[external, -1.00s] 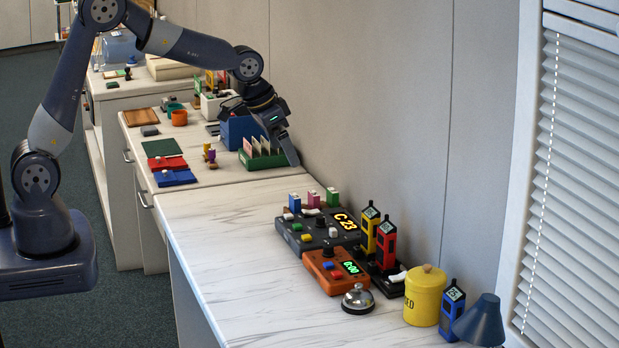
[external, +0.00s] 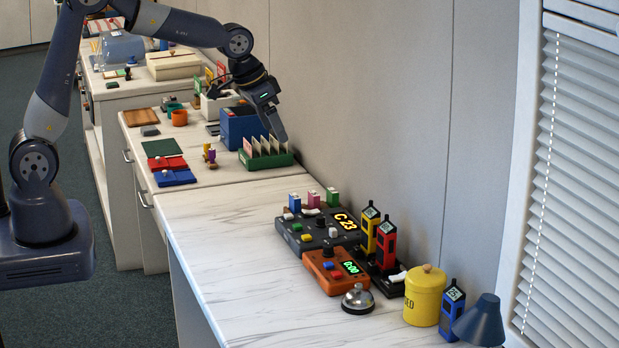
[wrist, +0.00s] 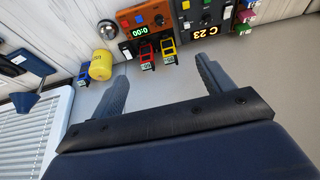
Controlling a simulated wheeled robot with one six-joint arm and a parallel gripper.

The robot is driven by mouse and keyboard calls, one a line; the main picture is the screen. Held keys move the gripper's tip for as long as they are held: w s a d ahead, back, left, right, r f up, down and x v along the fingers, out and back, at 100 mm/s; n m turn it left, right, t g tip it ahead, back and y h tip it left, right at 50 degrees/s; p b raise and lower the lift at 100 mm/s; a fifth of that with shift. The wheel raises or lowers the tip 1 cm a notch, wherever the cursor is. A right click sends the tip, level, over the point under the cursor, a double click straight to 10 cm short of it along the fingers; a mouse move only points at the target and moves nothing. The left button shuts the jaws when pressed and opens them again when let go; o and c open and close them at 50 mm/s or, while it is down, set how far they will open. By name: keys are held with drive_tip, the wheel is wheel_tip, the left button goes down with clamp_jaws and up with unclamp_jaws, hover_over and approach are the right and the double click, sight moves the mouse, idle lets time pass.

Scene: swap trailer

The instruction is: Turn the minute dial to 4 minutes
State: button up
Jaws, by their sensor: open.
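The orange timer box (external: 336,270) stands on the near white counter, with a black dial (external: 328,251) on top, a red and a blue button, and a green display reading 0:00. In the wrist view the timer box (wrist: 143,18) is at the top, with its dial (wrist: 159,19) and the 0:00 display facing the camera. My gripper (external: 279,140) is raised beside the green card box on the farther counter, well away from the timer. In the wrist view its two fingers (wrist: 162,88) are spread with nothing between them.
A dark control box (external: 318,230) showing C 23 adjoins the timer. Red and yellow gadgets (external: 386,243), a silver bell (external: 358,299), a yellow canister (external: 425,295) and a blue lamp (external: 481,322) stand close by. The wall is just behind. The counter's left part is clear.

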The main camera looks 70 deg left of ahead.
sight(328, 246)
drive_tip(key=w+d+f+n+y+b, duration=0.1)
drive_tip(key=w+f+n+b, duration=0.2)
drive_tip(key=f, duration=0.3)
drive_tip(key=w+d+f+n+g+y+b, duration=0.1)
drive_tip(key=w+f+n+b, duration=0.1)
drive_tip(key=f+b, duration=0.4)
drive_tip(key=w+d+f+n+y+b, duration=0.1)
drive_tip(key=w+f+n+b, duration=0.2)
drive_tip(key=f, duration=0.5)
drive_tip(key=shift+w+d+f+n+b, duration=0.15)
drive_tip(key=shift+w+n+b, duration=0.15)
drive_tip(key=shift+w+b, duration=0.5)
drive_tip(key=c, duration=0.6)
drive_tip(key=p+x, duration=0.2)
drive_tip(key=x, duration=0.8)
drive_tip(key=shift+a+f, duration=0.25)
drive_tip(key=shift+f, duration=0.05)
drive_tip(key=c, duration=1)
